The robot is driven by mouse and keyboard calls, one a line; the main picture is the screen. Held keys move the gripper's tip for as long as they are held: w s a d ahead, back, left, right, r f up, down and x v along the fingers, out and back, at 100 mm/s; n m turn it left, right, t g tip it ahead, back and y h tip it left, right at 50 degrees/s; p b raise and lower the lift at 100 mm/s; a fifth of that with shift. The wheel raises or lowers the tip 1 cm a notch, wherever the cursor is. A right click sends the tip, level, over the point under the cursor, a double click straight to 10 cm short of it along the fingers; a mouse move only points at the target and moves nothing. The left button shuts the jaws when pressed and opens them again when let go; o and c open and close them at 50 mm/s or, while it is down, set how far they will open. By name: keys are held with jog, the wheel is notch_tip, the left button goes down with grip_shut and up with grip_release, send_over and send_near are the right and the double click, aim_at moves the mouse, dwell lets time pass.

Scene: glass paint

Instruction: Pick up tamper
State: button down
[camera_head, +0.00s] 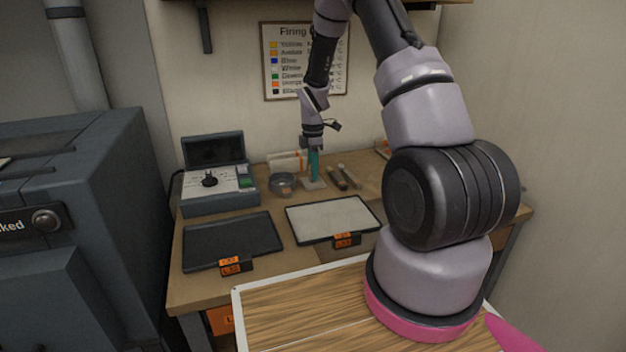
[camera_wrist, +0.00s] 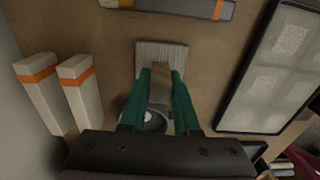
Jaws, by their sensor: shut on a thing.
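The tamper (camera_wrist: 162,50) shows in the wrist view as a pale, flat rectangular plate with a narrow tan-grey upright part. My gripper (camera_wrist: 161,74), with green fingers, is shut on that upright part, one finger on each side. In the head view my gripper (camera_head: 314,172) points straight down at the back of the wooden table, with the tamper's pale base (camera_head: 313,185) just below its fingertips. The fingers hide most of the handle. I cannot tell whether the base touches the table.
A round metal dish (camera_head: 283,184) stands close left of the tamper, and pale orange-banded blocks (camera_wrist: 77,88) stand nearby. Two slim tools (camera_head: 337,179) lie to the right. A pale tray (camera_head: 335,216), a dark tray (camera_head: 230,242) and a control box (camera_head: 217,190) occupy the table.

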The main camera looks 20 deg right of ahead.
jog(key=shift+r, duration=0.15)
notch_tip(320, 180, up, 10)
jog(key=shift+f, duration=0.1)
dwell(0.3)
dwell(0.3)
